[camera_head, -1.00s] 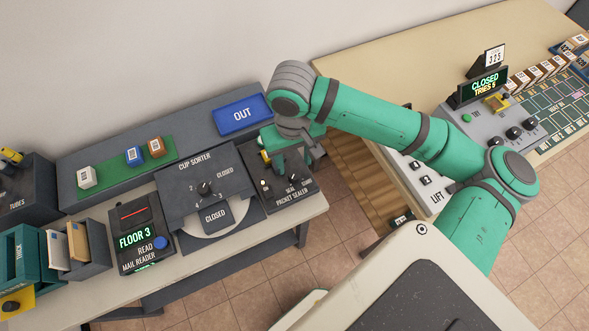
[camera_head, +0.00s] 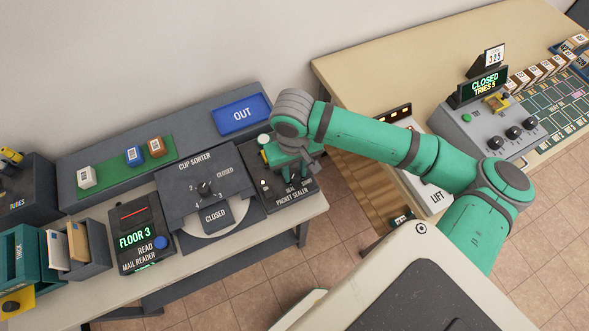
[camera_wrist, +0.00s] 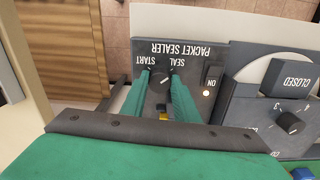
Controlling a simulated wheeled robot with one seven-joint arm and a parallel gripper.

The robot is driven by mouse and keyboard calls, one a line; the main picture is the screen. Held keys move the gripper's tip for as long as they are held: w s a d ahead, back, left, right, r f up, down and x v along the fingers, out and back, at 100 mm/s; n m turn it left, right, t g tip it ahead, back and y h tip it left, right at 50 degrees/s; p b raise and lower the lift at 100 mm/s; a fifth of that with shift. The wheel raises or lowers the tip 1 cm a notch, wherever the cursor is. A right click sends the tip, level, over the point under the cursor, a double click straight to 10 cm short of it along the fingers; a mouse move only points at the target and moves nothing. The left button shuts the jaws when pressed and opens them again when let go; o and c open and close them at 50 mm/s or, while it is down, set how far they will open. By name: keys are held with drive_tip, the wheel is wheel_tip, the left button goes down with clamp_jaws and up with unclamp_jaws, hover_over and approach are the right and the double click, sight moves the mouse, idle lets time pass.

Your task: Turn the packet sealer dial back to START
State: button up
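The packet sealer (camera_head: 270,198) is a dark panel at the right end of the bench. In the wrist view its panel (camera_wrist: 218,52) appears upside down, with the labels SEAL and START beside a small black dial (camera_wrist: 160,74). I cannot clearly tell which label the dial points at. My gripper (camera_wrist: 158,76) is over the panel, its two green fingers apart on either side of the dial. I cannot tell whether they touch it. In the head view my gripper (camera_head: 293,172) hides the dial.
A switch (camera_wrist: 212,76) marked ON and a lit lamp (camera_wrist: 206,94) are beside the dial. The cup sorter (camera_head: 190,170) adjoins the sealer. The blue OUT tray (camera_head: 241,114) is behind. The LIFT panel (camera_head: 432,197) is on the other table, under my arm.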

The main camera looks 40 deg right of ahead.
drive_tip(key=shift+d+n, duration=0.1)
drive_tip(key=shift+n, duration=0.4)
drive_tip(key=n, duration=0.4)
drive_tip(key=shift+n, duration=0.3)
drive_tip(key=n, duration=0.3)
drive_tip(key=shift+n, duration=0.4)
drive_tip(key=n, duration=0.4)
drive_tip(key=shift+d, duration=0.1)
drive_tip(key=shift+w+n, duration=0.1)
drive_tip(key=shift+n, duration=2.4)
drive_tip(key=o, duration=1.1)
drive_tip(key=shift+c, duration=0.2)
